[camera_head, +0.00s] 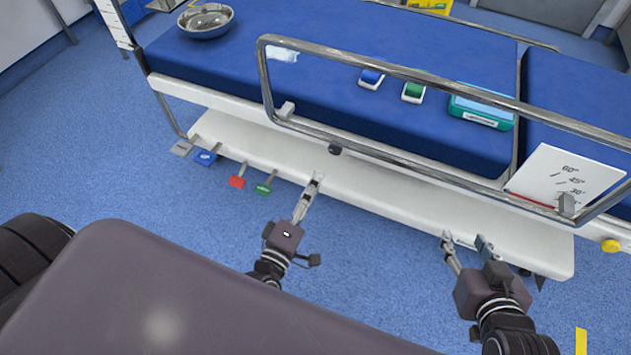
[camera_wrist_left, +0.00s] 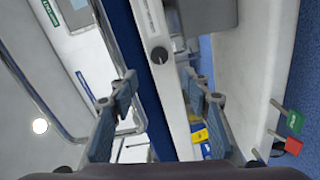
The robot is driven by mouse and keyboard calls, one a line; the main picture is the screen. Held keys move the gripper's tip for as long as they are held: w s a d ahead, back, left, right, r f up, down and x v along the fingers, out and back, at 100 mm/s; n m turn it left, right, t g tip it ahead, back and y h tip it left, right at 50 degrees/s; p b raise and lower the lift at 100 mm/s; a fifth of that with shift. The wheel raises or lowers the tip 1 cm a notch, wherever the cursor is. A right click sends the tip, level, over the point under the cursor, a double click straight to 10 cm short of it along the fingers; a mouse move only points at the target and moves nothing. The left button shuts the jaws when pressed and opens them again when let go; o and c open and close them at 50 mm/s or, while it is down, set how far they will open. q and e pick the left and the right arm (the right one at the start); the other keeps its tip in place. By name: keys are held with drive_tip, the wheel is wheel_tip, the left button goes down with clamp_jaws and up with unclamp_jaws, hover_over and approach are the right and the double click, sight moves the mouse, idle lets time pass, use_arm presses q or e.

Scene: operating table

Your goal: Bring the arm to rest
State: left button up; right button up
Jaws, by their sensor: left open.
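My left gripper (camera_head: 311,187) is in front of the long white side of the operating table (camera_head: 228,128), just below a dark round knob (camera_head: 335,149). In the left wrist view its two blue-padded fingers stand apart with nothing between them (camera_wrist_left: 165,92), so it is open and empty. The knob (camera_wrist_left: 159,55) shows beyond the fingers there. My right gripper (camera_head: 464,241) is near the right part of the table's white side. Its fingers are apart, and nothing shows between them.
A metal side rail (camera_head: 420,166) runs along the blue mattress (camera_head: 330,28). Red (camera_head: 238,182), green (camera_head: 265,189) and blue (camera_head: 206,157) pedals stick out below the table at left. A metal bowl (camera_head: 206,22) and a white angle board (camera_head: 566,176) are on the table. Blue floor (camera_head: 80,170) is clear at left.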

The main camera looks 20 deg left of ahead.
idle(0.4)
